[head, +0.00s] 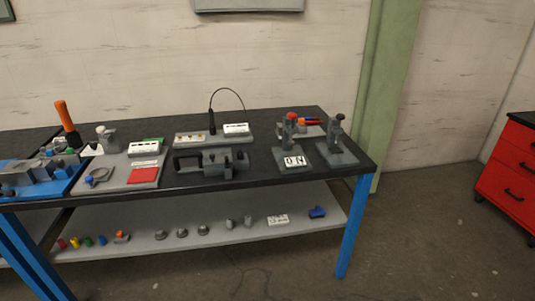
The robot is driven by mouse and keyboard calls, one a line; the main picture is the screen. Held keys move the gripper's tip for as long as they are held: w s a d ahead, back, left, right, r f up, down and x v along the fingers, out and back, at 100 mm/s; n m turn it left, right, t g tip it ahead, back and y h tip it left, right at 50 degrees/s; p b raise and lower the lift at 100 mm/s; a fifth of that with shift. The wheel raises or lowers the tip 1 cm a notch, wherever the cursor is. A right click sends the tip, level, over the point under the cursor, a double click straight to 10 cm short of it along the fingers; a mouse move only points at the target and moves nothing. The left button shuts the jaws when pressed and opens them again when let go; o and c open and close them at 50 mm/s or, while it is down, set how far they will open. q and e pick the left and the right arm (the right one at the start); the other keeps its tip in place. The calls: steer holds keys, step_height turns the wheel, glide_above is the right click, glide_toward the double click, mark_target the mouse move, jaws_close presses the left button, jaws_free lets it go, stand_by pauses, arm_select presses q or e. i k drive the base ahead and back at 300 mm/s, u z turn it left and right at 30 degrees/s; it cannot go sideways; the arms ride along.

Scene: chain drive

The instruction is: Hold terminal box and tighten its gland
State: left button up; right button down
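Neither of my grippers is in view. I cannot tell for sure which item is the terminal box. A grey station (200,138) near the back middle of the bench carries a white labelled panel (237,128), small brass-coloured parts and a thin black cable (229,91) that arches up. In front of it, a grey block-like device (222,160) with a dark loop at its left end sits near the bench's front edge. A gland is too small to make out.
On the dark bench (260,180), two upright fixtures, one red-topped (291,124) and one dark (335,140), stand at the right. A grey board with a red pad (143,175) and a blue-based vise (40,175) are left. The lower shelf (255,232) holds small parts. A red cabinet (508,180) stands right.

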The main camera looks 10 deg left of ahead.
mark_target(240, 155)
steer(key=z, duration=0.3)
steer(key=i, duration=1)
steer(key=u, duration=0.9)
steer(key=i, duration=0.65)
steer(key=u, duration=0.7)
